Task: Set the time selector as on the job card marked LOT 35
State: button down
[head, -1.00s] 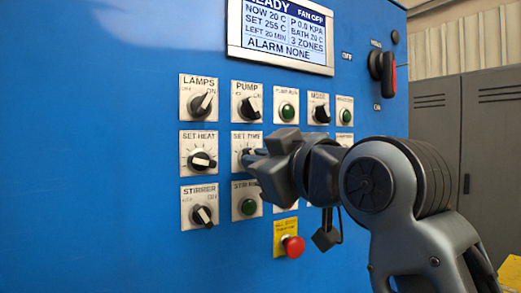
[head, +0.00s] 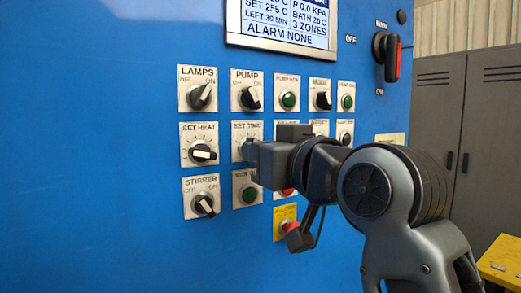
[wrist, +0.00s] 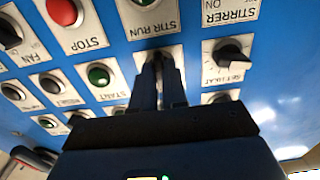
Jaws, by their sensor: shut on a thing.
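The SET TIME selector (head: 246,128) is on the blue panel, in the second row, to the right of SET HEAT. My gripper (head: 252,152) is shut on its knob and hides most of it, so I cannot read where the pointer stands. In the wrist view my gripper (wrist: 161,70) meets the panel between SET HEAT and START, and the knob is hidden between the fingers. The display (head: 282,22) above reads SET 255 C, LEFT 30 MIN and ALARM NONE. No card marked LOT 35 can be read.
The SET HEAT knob (head: 203,154) is close on the left, PUMP (head: 250,97) above, and the green STIR RUN button (wrist: 143,2) below. The red stop button (wrist: 62,12) is below right of the selector in the head view, partly behind my gripper. Grey lockers (head: 440,130) stand at the right.

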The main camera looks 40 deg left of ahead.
jog(key=c, duration=1.2)
grip_release()
jog(key=shift+o, duration=0.2)
jog(key=b+v, duration=0.2)
jog(key=v, duration=0.5)
jog(key=shift+s+d, duration=0.15)
jog(key=shift+d, duration=0.2)
